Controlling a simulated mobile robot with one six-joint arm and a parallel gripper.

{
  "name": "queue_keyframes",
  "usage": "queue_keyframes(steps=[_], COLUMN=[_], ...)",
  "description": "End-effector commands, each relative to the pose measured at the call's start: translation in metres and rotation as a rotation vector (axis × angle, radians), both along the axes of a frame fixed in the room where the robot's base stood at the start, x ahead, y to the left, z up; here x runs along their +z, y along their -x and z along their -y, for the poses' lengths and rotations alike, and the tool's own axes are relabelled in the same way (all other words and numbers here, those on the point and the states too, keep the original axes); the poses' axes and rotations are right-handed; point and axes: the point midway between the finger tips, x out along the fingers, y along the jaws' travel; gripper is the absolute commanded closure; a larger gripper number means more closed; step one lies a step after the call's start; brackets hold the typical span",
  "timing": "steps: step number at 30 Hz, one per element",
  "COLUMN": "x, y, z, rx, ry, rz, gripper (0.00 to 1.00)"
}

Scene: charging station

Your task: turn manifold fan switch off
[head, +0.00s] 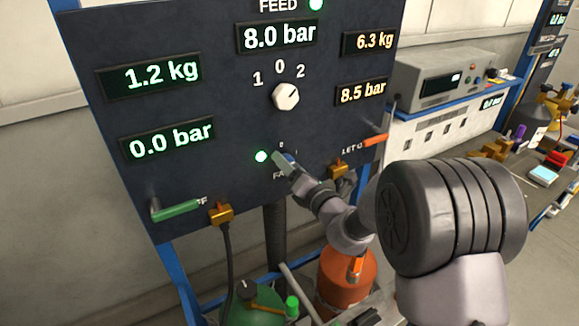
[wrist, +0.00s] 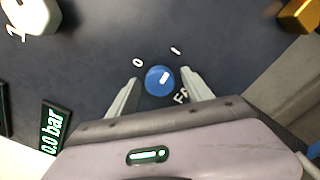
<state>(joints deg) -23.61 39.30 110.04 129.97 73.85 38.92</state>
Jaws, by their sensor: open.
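The fan switch is a round blue knob (wrist: 159,84) on the dark panel, seen in the wrist view. Its white mark points up and right, towards the "I" label, with the "0" label to its upper left. The "FAN" lettering beside it is partly hidden by a finger. My gripper (wrist: 158,78) is open, with one finger on each side of the knob; I cannot tell whether they touch it. In the head view my gripper (head: 283,160) is at the panel's lower middle and mostly hides the knob. A green lamp (head: 260,156) is lit left of it.
A white selector knob (head: 285,96) sits above on the panel. A green lever (head: 175,211) is at the lower left, an orange lever (head: 375,140) at the right. Brass fittings (head: 221,213) stick out along the lower edge. Green and orange cylinders (head: 346,276) stand below.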

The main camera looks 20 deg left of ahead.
Motion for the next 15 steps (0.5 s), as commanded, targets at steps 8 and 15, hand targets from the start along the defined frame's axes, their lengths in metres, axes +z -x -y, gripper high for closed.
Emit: queue_keyframes(steps=[8,15], x=[0.0002,0.0002], y=[0.0002,0.0003], z=[0.0004,0.0005], rx=[0.0,0.0], ry=[0.0,0.0], rz=[0.0,0.0], gripper=[0.63,1.0])
